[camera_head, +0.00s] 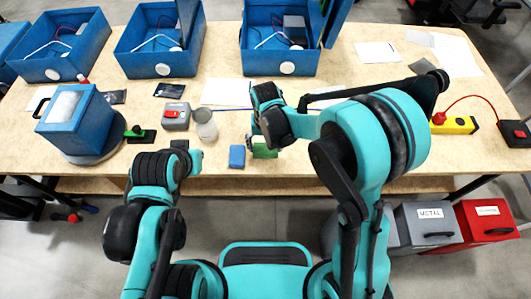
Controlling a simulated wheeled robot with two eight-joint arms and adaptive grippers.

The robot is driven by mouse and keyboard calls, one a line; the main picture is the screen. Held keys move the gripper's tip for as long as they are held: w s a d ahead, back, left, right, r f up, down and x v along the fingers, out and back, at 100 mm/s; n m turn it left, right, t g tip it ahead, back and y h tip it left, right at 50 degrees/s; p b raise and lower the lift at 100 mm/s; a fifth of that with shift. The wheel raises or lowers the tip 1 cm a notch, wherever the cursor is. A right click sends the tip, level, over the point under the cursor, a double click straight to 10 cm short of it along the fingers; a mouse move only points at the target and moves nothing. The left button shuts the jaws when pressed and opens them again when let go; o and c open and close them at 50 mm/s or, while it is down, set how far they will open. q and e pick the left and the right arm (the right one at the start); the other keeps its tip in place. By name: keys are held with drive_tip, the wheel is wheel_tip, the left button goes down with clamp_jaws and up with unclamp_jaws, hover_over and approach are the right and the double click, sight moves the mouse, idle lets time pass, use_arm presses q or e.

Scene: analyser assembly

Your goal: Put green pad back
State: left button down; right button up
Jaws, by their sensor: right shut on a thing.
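The green pad (266,151) is near the front edge of the table, to the right of a blue pad (237,156). My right gripper (254,141) reaches in from the right, and its fingers are shut on the green pad at its left end. I cannot tell whether the pad touches the table or is just above it. My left gripper (188,153) is at the front edge, left of the blue pad. It is small and dark here, and its fingers are hard to make out.
A glass jar (206,125) and a grey device with a red top (176,116) stand left of the pads. A blue box-shaped unit (75,120) is further left. Blue bins (160,63) line the back. A yellow switch box (454,126) is at right.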

sight(265, 152)
wheel_tip(265, 152, down, 4)
drive_tip(key=shift+w+a+f+b, duration=0.1)
drive_tip(key=shift+f+b, duration=0.05)
drive_tip(key=shift+b, duration=0.75)
drive_tip(key=o, duration=1)
